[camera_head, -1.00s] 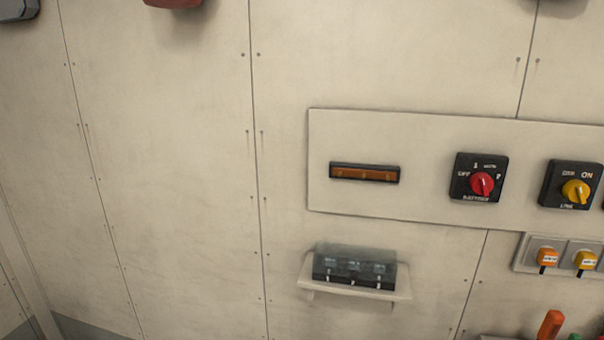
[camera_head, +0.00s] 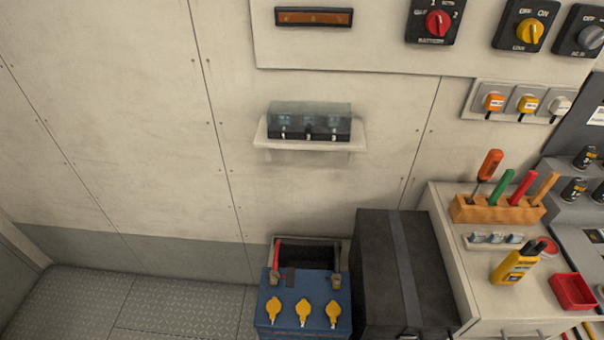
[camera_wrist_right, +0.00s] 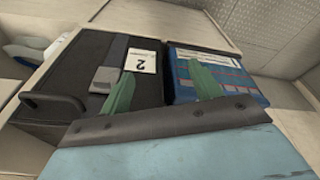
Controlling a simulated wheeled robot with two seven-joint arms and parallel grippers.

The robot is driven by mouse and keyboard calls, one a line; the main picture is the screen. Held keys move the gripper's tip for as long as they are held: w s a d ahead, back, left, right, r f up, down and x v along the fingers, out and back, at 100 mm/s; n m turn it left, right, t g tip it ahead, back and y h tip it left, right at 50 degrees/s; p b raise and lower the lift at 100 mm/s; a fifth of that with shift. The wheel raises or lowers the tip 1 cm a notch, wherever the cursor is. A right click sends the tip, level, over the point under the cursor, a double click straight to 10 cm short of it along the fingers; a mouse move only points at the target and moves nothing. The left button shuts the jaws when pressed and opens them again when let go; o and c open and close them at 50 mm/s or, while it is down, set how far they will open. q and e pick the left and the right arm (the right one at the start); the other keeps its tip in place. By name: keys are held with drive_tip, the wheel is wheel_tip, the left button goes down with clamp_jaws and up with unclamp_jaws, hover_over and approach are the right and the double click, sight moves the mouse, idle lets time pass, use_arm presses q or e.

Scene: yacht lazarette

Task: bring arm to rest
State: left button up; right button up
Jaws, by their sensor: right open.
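My right gripper (camera_wrist_right: 164,76) shows in the right wrist view, with its two green fingers spread apart and nothing between them. Beyond the fingers are a black box (camera_wrist_right: 75,70) with a grey strap and a white label marked 2, and a blue battery (camera_wrist_right: 252,84) with a patterned label. The gap between fingers and boxes is hard to judge. Neither gripper nor arm shows in the head view.
A white cabinet (camera_head: 490,295) at the right bears a wooden tool rack (camera_head: 485,210), a yellow meter (camera_head: 513,264) and a red tray (camera_head: 572,291). A small shelf (camera_head: 350,133) with a clear-covered fuse block juts from the wall. The floor (camera_head: 75,300) at the left is clear.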

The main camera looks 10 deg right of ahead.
drive_tip(key=s+d+f+b, duration=0.1)
drive_tip(key=s+f+b, duration=0.1)
drive_tip(key=s+f, duration=0.4)
drive_tip(key=s+d+f+g+b, duration=0.1)
drive_tip(key=s+f, duration=0.5)
drive_tip(key=f, duration=0.6)
drive_tip(key=s+d+f+b, duration=0.1)
drive_tip(key=s+f+b, duration=0.2)
drive_tip(key=s+f, duration=0.3)
wheel_tip(320, 180, down, 3)
drive_tip(key=shift+s+f+g+b, duration=0.15)
drive_tip(key=shift+g+b, duration=0.15)
drive_tip(key=shift+b, duration=0.05)
